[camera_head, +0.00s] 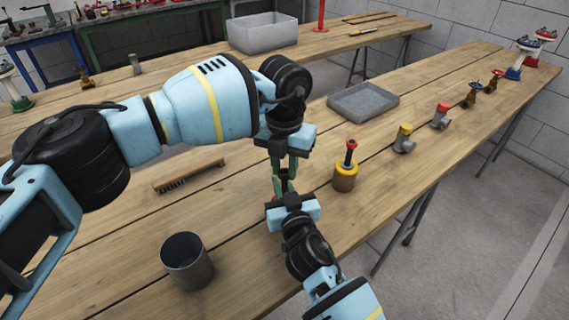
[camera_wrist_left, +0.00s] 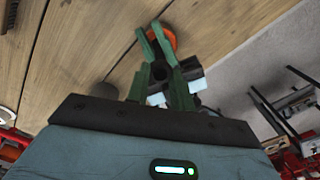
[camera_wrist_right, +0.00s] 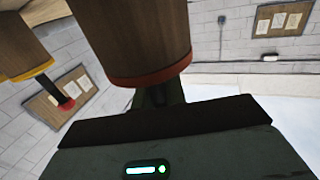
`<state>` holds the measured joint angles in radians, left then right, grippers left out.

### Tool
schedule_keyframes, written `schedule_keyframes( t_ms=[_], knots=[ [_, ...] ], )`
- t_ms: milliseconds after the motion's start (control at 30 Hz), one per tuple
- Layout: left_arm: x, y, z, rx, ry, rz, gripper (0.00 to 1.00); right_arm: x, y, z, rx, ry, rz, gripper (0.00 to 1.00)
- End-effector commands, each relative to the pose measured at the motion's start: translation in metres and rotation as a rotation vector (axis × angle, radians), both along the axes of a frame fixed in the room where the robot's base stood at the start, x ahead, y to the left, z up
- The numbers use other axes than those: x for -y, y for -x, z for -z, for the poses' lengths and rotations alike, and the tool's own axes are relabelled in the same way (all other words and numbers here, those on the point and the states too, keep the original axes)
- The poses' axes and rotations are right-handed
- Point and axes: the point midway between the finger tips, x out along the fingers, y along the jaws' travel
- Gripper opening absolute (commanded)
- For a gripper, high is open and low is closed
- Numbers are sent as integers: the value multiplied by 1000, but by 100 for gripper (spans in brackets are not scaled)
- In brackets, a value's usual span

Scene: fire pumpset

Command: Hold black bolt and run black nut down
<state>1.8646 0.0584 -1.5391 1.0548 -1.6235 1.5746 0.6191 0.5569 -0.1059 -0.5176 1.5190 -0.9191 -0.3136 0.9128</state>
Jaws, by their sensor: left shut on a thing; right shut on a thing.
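My left gripper (camera_head: 284,168) comes down from above and my right gripper (camera_head: 284,190) reaches up from below; their green fingers meet tip to tip. Both are shut on small dark parts between them, which fit the black bolt and black nut (camera_head: 284,178). I cannot tell bolt from nut, nor see the thread or how far the nut is on. In the left wrist view a dark piece (camera_wrist_left: 159,72) shows between the left fingers (camera_wrist_left: 160,62). In the right wrist view the fingertips and what they hold are hidden behind a wooden cylinder.
The wooden cylinder (camera_wrist_right: 135,40) has a red-orange rim and stands close to the right gripper. A yellow-topped wooden cylinder (camera_head: 345,178) holds a red-headed bolt. A dark cup (camera_head: 187,262), a brush (camera_head: 190,176), a grey tray (camera_head: 363,101) and several valve fittings stand on the bench.

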Motion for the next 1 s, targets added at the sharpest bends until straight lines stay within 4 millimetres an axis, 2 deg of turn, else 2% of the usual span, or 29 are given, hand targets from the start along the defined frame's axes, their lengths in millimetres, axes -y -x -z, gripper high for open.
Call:
schedule_keyframes(
  t_ms=[1000],
  knots=[
    [0,0,11,-1,0,12,1,0,0,0,0,0,0,0]
  ],
)
